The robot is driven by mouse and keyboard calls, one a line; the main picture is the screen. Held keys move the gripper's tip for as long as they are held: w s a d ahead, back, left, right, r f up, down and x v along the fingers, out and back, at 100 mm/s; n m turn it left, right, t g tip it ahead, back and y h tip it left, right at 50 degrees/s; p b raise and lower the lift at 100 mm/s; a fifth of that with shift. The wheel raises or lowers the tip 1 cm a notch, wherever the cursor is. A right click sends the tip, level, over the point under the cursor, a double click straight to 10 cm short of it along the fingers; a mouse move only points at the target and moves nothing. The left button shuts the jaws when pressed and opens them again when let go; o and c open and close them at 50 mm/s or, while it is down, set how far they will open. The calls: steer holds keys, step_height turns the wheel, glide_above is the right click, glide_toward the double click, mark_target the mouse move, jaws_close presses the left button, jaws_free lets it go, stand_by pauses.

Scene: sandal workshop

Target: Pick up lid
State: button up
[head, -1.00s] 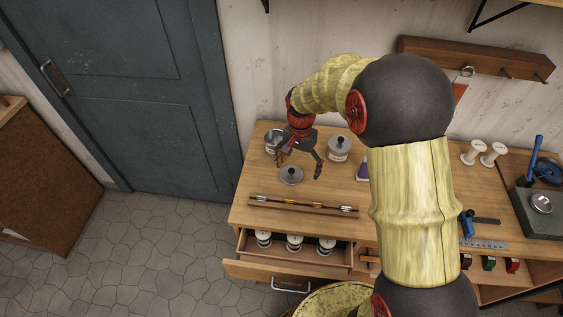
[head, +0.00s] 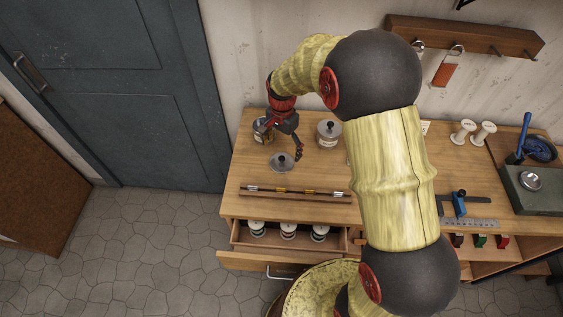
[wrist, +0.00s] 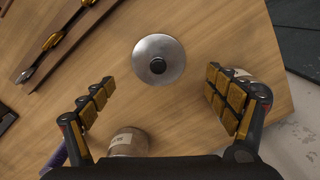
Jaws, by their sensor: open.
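The lid (head: 282,162) is a round grey metal disc with a dark knob, lying flat on the wooden bench. It shows whole in the wrist view (wrist: 158,48), knob up, ahead of the fingers and between their lines. My gripper (head: 282,143) is open and empty, above the bench beside the lid and apart from it. In the wrist view my gripper's (wrist: 160,88) two padded fingers are spread wide. An open-looking jar (head: 262,136) stands behind my gripper, partly hidden by it. A second jar (head: 328,139) wears a similar lid.
A rack with a thin rod (head: 295,192) lies in front of the lid. Below it, an open drawer (head: 240,235) holds several spools. A wall hook rail (head: 465,37) hangs behind.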

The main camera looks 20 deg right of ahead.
mark_target(283, 157)
step_height(283, 157, down, 5)
steer(key=shift+s+r+b, duration=0.1)
steer(key=shift+b, duration=0.4)
steer(key=shift+c, duration=0.2)
steer(key=shift+s, duration=0.1)
steer(key=c, duration=2.3)
jaws_close()
